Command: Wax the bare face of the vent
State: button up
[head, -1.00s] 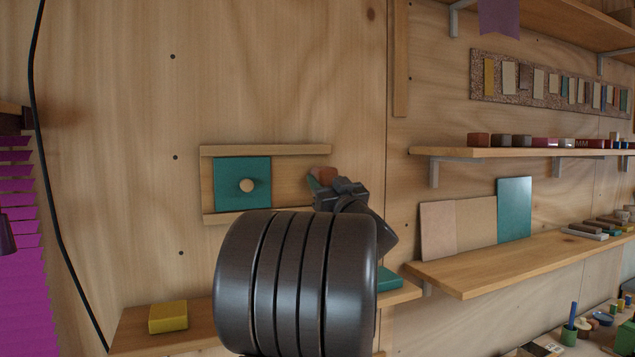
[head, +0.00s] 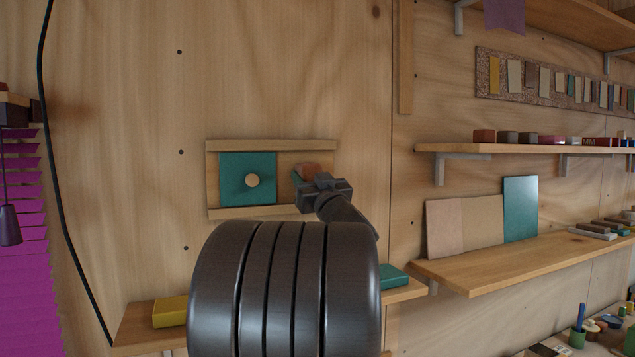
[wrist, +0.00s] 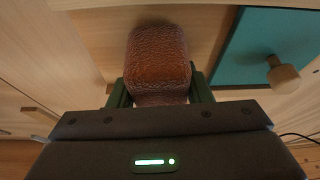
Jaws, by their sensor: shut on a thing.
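The vent (head: 270,146) is a wooden frame with two rails on the plywood wall. A teal sliding panel (head: 232,180) with a round wooden knob (head: 252,180) covers its left part. The right part shows bare wood. My gripper (head: 306,176) is at this right part, shut on a reddish-brown block (head: 308,170). In the wrist view the block (wrist: 158,62) has a rough, textured surface and sits between green fingers, with the teal panel (wrist: 262,45) to its right. I cannot tell whether the block touches the wood. My arm hides part of the vent's lower right.
A low shelf (head: 135,325) below holds a yellow block (head: 170,311) and a teal block (head: 393,277), partly behind my arm. Shelves at right hold boards (head: 465,225) and small blocks (head: 483,136). A black cable (head: 62,215) hangs at left beside purple slats (head: 22,230).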

jog(key=shift+s+a+f+b, duration=0.1)
jog(key=shift+s+a+b, duration=0.2)
jog(key=shift+a+b, duration=0.5)
jog(key=shift+s+a+b, duration=0.25)
jog(key=shift+a, duration=0.95)
jog(key=shift+s+r+p, duration=0.15)
jog(key=shift+r+p, duration=0.45)
jog(key=shift+r, duration=0.15)
jog(key=shift+w+d+r+p, duration=0.2)
jog(key=shift+d+p, duration=0.35)
jog(key=shift+p, duration=0.3)
jog(key=shift+w+d+f, duration=0.2)
jog(key=shift+d+f, duration=0.1)
jog(key=shift+d, duration=0.4)
jog(key=shift+w+d+r+p, duration=0.1)
jog(key=shift+w+d+p, duration=0.1)
jog(key=shift+d+p, duration=0.5)
jog(key=d, duration=0.1)
jog(key=w+d, duration=0.1)
jog(key=d, duration=0.1)
jog(key=w+d, duration=0.1)
jog(key=d, duration=0.1)
jog(key=shift+w, duration=0.1)
jog(key=shift+a, duration=0.15)
